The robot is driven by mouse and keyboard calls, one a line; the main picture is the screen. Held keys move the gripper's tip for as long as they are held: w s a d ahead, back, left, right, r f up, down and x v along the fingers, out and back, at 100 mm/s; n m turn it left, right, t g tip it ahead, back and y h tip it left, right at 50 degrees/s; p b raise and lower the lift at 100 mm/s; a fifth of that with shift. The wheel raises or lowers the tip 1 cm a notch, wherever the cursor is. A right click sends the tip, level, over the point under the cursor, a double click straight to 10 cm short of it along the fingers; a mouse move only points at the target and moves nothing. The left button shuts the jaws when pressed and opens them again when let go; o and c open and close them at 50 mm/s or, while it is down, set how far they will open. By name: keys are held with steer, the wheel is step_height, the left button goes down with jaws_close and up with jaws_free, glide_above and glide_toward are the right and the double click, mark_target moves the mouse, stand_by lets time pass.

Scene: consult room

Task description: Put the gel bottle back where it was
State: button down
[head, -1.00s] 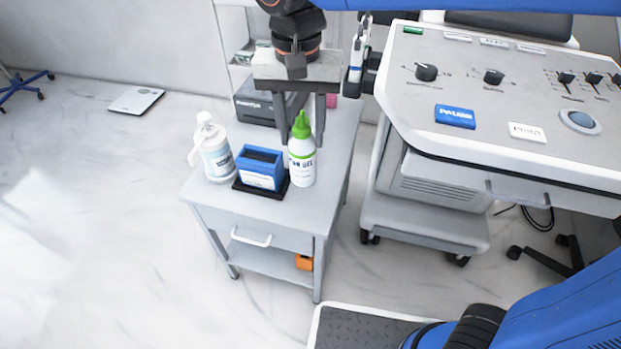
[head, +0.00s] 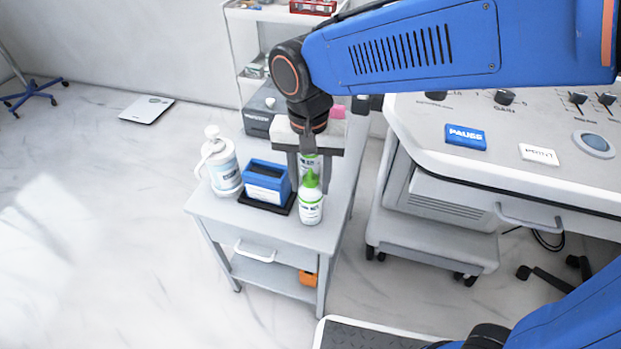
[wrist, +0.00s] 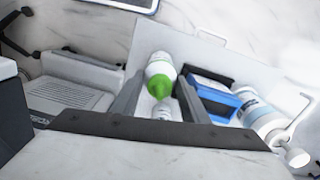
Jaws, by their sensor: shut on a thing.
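The gel bottle (head: 311,207) is white with a green label line and a green pointed cap. My gripper (head: 311,183) is shut on it near its cap and holds it upright, low at the front right of the grey cart's top (head: 328,231). I cannot tell if its base touches. In the wrist view its cap and body (wrist: 159,67) show at the far end of the fingers. A second white labelled bottle (head: 309,163) shows between the fingers, behind the gel bottle; its top is hidden.
A blue box (head: 267,189) on a dark mat stands close left of the gel bottle, with a white pump bottle (head: 223,167) farther left. A dark grey box (head: 262,112) stands behind. The control console (head: 500,160) is at the right.

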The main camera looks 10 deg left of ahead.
steer(key=shift+f, duration=0.1)
steer(key=c, duration=1)
jaws_free()
steer(key=shift+c, duration=0.2)
step_height(320, 180, up, 12)
steer(key=shift+a+r, duration=0.1)
steer(key=shift+r, duration=0.05)
